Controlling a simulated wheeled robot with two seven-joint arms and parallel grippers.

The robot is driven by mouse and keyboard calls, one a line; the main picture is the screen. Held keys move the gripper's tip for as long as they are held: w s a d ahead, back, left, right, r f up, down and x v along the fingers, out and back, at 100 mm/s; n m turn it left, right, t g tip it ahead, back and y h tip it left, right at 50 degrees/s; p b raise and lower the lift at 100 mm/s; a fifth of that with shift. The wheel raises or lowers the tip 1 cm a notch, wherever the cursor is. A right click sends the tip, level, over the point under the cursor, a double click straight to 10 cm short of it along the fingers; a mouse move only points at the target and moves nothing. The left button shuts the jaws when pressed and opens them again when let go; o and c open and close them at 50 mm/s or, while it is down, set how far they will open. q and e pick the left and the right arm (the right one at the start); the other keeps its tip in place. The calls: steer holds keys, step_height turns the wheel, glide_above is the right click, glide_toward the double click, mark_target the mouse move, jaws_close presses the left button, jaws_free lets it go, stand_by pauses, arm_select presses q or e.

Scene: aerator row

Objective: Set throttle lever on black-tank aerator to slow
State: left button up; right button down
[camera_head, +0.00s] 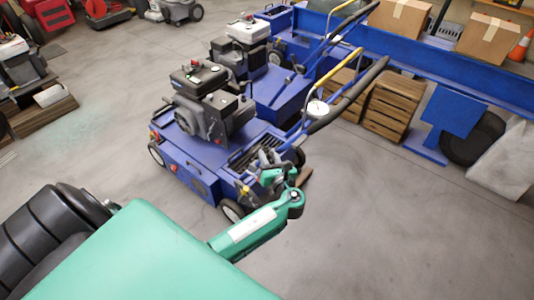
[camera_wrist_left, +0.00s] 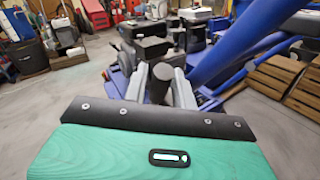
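The black-tank aerator (camera_head: 205,130) is the nearer blue machine in the head view, with a black tank on its engine and a long handle rising to the right. My left gripper (camera_head: 268,170) is at its lower right side, near the handle's base. In the left wrist view the two grey fingers (camera_wrist_left: 161,80) stand apart, with a dark upright grip-like piece (camera_wrist_left: 160,85) between them. I cannot tell whether they press on it, or whether it is the throttle lever. No slow marking is readable. My right gripper is not in view.
A second blue aerator with a white tank (camera_head: 249,30) stands just behind. A round white gauge (camera_head: 318,108) sits on the near handle. Wooden crates (camera_head: 395,108) stand to the right. The grey floor at the lower right is clear.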

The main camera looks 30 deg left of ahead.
arm_select(q)
steer(key=shift+w+a, duration=0.4)
steer(key=shift+a, duration=0.2)
jaws_close()
